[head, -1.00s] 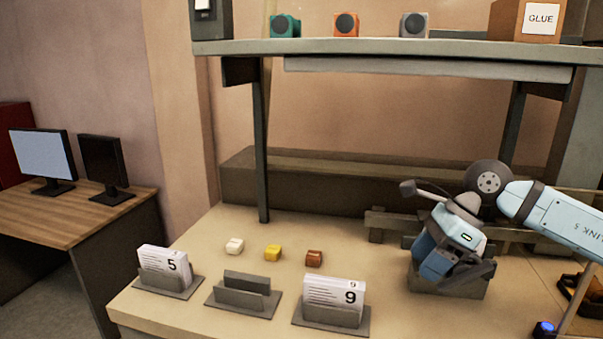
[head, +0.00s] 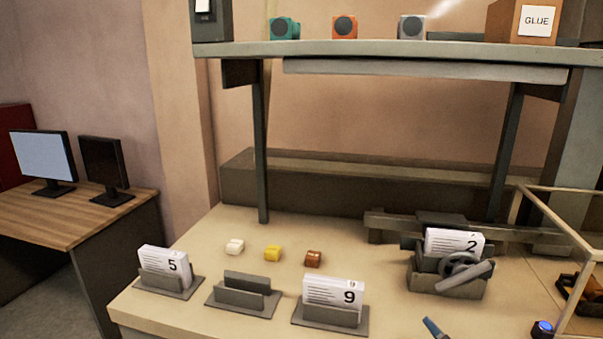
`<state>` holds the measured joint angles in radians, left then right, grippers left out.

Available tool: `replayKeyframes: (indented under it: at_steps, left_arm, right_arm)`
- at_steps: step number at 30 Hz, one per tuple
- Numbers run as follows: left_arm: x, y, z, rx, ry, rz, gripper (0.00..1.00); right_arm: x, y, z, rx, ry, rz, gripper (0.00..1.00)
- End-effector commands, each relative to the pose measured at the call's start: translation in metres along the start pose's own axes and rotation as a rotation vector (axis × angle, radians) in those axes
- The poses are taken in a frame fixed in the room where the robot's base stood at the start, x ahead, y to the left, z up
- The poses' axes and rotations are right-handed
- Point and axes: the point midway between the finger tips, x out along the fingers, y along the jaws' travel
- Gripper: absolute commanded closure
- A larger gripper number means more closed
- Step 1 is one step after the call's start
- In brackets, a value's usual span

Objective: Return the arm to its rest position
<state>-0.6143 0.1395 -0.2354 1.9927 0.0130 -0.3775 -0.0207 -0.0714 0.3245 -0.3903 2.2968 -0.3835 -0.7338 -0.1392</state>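Neither arm shows clearly. A small dark blue tip (head: 435,328) pokes in at the bottom edge, right of the card marked 9; it looks like part of my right gripper, and the rest is out of frame. My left gripper is not in view. A stack of white cards marked 2 (head: 453,242) stands in a grey device (head: 446,286) with a round part and a lever in front, at the right of the table. No gripper touches it.
Card holders marked 5 (head: 165,266) and 9 (head: 334,295) flank an empty holder (head: 242,299). A shelf (head: 400,48) spans above. A frame (head: 565,225) and blue button (head: 542,329) are at right.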

Motion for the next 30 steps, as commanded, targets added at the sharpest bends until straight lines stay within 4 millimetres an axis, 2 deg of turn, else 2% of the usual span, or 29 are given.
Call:
replayKeyframes:
  at_steps: [1,3,6,9,15,24,30]
  left_arm:
    - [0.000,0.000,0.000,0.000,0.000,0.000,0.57]
    - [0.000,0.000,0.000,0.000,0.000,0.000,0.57]
    - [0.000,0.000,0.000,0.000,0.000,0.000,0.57]
    - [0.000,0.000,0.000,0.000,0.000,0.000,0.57]
    - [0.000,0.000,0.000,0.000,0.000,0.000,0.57]
    - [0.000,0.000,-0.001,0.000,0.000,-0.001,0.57]
    - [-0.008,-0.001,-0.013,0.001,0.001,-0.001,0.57]
  right_arm:
    - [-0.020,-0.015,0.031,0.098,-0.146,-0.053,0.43]
    - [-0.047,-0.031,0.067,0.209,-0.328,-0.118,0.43]
    - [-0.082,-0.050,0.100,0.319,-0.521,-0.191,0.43]
    - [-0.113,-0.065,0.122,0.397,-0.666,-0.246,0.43]
    - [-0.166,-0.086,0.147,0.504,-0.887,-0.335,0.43]
    - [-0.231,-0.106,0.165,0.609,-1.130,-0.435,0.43]
    - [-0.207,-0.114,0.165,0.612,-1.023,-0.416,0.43]
